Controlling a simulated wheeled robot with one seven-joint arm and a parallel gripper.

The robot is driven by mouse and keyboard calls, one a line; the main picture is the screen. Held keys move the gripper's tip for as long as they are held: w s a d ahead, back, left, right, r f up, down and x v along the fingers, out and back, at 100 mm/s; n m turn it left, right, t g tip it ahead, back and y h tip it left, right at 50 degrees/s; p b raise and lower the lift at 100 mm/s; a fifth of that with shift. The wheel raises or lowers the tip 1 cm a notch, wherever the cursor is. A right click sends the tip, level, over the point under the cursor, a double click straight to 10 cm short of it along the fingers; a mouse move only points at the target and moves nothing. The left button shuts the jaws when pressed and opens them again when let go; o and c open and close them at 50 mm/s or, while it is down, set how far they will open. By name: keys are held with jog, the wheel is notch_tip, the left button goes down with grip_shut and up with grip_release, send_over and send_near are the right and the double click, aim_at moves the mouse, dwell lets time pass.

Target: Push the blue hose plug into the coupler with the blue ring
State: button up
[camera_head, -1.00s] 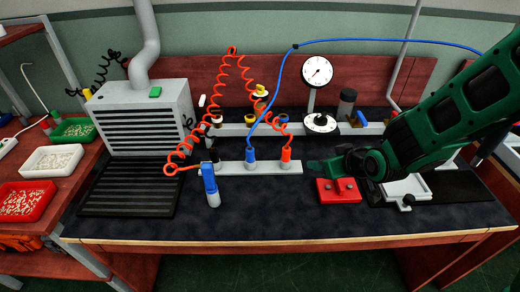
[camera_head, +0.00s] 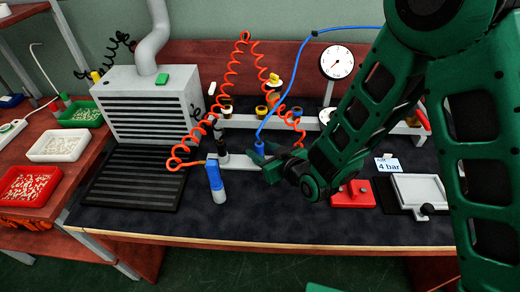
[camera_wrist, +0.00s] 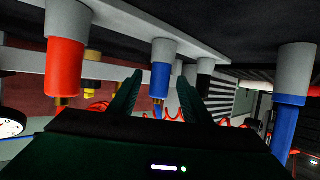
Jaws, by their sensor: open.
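The blue hose plug (camera_head: 259,148) stands upright in the light grey rack (camera_head: 237,164), with the blue hose rising from it. My gripper (camera_head: 265,157) is open and low beside it, on its right. In the wrist view, which is upside down, the blue plug (camera_wrist: 161,78) shows between my two open fingers (camera_wrist: 158,98), with gaps on both sides. I cannot tell whether the fingertips reach around it. Several brass-coloured couplers (camera_head: 262,110) sit on the rail behind.
A red plug (camera_wrist: 65,68) and a black plug (camera_wrist: 205,68) are near my fingers. A blue and grey tool (camera_head: 215,183) stands at the front left. Coiled orange hose (camera_head: 240,55) hangs behind. A red block (camera_head: 352,195) lies to the right. The front tabletop is clear.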

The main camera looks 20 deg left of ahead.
jog(key=shift+x, duration=2.7)
jog(key=shift+w, duration=0.1)
grip_shut()
